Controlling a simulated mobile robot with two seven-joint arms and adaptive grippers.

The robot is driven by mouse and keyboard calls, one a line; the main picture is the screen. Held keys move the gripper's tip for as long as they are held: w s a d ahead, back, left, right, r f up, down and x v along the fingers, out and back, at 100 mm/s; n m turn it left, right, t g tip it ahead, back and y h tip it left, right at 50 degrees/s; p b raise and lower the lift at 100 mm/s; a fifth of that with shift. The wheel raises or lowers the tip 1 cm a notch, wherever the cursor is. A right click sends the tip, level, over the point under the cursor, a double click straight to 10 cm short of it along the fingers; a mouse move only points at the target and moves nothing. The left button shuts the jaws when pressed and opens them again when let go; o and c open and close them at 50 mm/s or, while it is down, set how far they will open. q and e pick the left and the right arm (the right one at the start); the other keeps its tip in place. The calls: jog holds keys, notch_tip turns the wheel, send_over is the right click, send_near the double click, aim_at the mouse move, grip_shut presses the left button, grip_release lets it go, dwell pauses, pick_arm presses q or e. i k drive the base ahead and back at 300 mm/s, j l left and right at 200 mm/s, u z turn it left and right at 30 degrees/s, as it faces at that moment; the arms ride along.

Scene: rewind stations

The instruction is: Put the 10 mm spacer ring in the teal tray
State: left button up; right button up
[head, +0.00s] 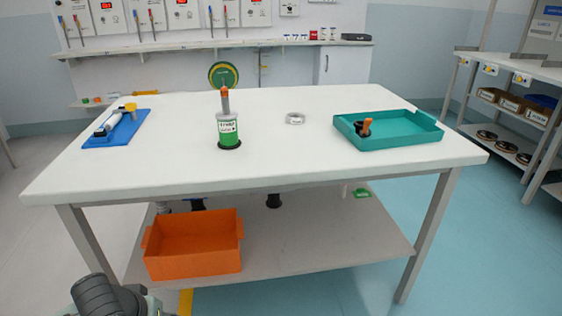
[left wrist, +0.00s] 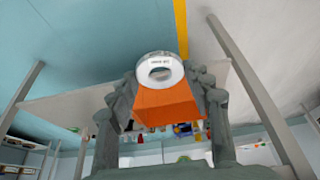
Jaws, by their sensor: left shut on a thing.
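My left gripper (left wrist: 161,80) is shut on a white ring (left wrist: 160,68) with a small printed label that I cannot read for sure; the ring sits between the fingertips. In the head view only part of my left arm shows at the bottom left, in front of the table, and the held ring is out of that view. Another pale ring (head: 295,119) with a label too small to read lies on the table, left of the teal tray. The teal tray (head: 405,139) is at the table's right and holds a black piece with an orange handle (head: 366,127). My right gripper is not in view.
A green labelled spool (head: 228,131) stands mid-table with an orange-topped piece on it. A blue tray (head: 117,127) with a white cylinder is at the left. An orange bin (head: 193,246) is on the lower shelf. The table's front is clear.

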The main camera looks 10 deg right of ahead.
aim_at(409, 130)
jog(key=i+l, duration=0.1)
jog(key=l, duration=0.4)
jog(key=l+z, duration=0.15)
jog(key=l, duration=0.3)
jog(key=i+l, duration=0.15)
jog(key=l, duration=0.3)
jog(key=i+l+z, duration=0.15)
jog(key=l, duration=0.35)
